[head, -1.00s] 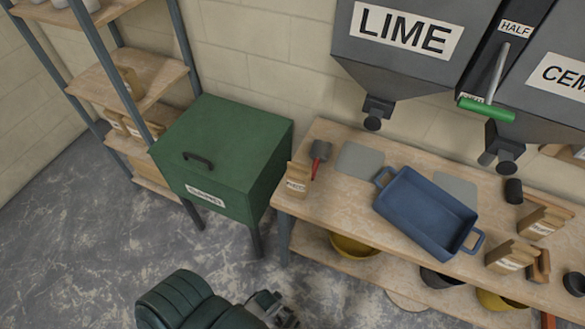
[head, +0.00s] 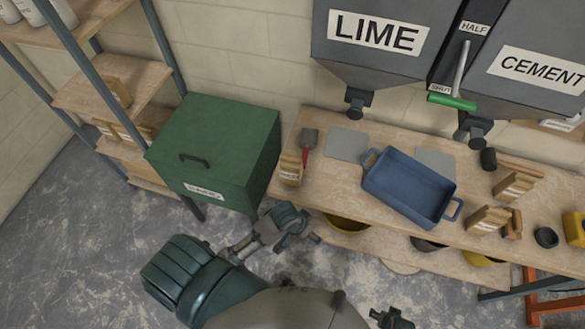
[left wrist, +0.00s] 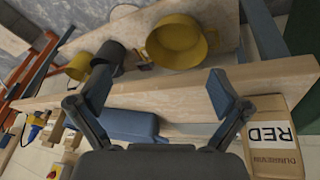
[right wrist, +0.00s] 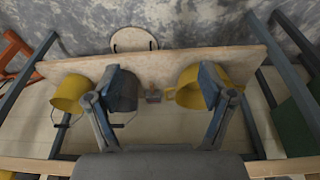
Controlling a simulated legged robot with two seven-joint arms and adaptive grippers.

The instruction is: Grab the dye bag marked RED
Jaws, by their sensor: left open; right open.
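The RED dye bag is a small brown bag (head: 290,170) standing at the left end of the wooden bench. Its lettering is too small in the head view, but the left wrist view shows the bag (left wrist: 270,150) with RED upside down on a white label. My left gripper (head: 302,226) is open and empty, in front of the bench's left end, near the bag and not touching it. In the left wrist view the bag lies right of the open fingers (left wrist: 163,92). My right gripper (head: 392,318) is at the bottom edge; its fingers (right wrist: 160,82) are open and empty.
A red-handled trowel (head: 306,145) lies just behind the bag. A green bin (head: 215,150) stands left of the bench (head: 325,190). A blue tub (head: 410,185) sits mid-bench, with other brown bags (head: 490,220) to its right. Yellow buckets (right wrist: 188,90) stand on the lower shelf.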

